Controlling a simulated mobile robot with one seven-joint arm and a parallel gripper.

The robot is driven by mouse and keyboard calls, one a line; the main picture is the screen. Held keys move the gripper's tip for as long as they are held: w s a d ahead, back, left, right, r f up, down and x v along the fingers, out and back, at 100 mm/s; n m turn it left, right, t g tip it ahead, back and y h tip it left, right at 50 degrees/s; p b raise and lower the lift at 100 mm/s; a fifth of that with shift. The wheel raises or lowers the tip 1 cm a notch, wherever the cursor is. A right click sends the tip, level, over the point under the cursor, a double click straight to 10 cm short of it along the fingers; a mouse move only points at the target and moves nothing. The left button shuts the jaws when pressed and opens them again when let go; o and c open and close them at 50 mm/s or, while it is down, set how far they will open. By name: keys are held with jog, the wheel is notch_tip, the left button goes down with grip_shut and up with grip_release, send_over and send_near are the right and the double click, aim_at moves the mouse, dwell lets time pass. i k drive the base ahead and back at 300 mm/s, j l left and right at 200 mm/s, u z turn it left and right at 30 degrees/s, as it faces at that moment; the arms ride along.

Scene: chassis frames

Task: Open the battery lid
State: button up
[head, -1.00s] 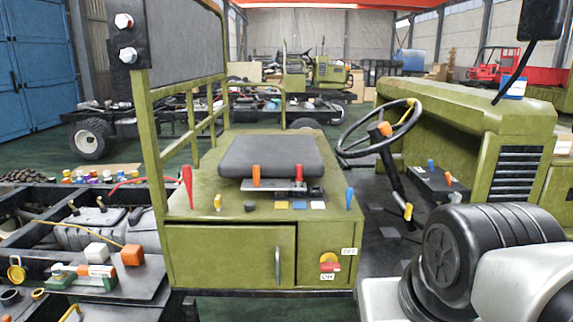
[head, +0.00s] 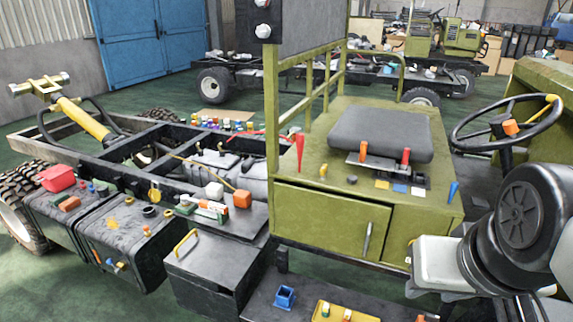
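A dark grey box (head: 205,297) with a flat lid (head: 215,258) sits low on the side of the chassis, left of the green seat base. A yellow handle (head: 185,242) stands at the lid's left edge. The lid looks shut, lying flat on the box. I take it for the battery lid; no label shows on it. My arm's black and white links fill the lower right, in front of the seat base. My gripper is not in view.
Black tanks (head: 125,245) with caps stand left of the box. The green seat base (head: 330,220) with a cabinet door rises to its right. A low step (head: 262,300) carries a blue cup (head: 285,297) and a yellow tray (head: 345,312). Green floor (head: 60,290) is open at the lower left.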

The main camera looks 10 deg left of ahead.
aim_at(209, 260)
jog(key=u, duration=1.35)
jog(key=i+j+z, duration=0.3)
jog(key=i+j, duration=0.2)
jog(key=i+j+z, duration=0.25)
jog(key=i+j, duration=0.15)
jog(key=j, duration=0.25)
jog(key=i+j+z, duration=0.15)
jog(key=j, duration=0.2)
jog(key=i+j+z, duration=0.3)
jog(key=j, duration=0.45)
jog(key=i+j+z, duration=0.15)
jog(key=j, duration=0.25)
jog(key=i, duration=0.05)
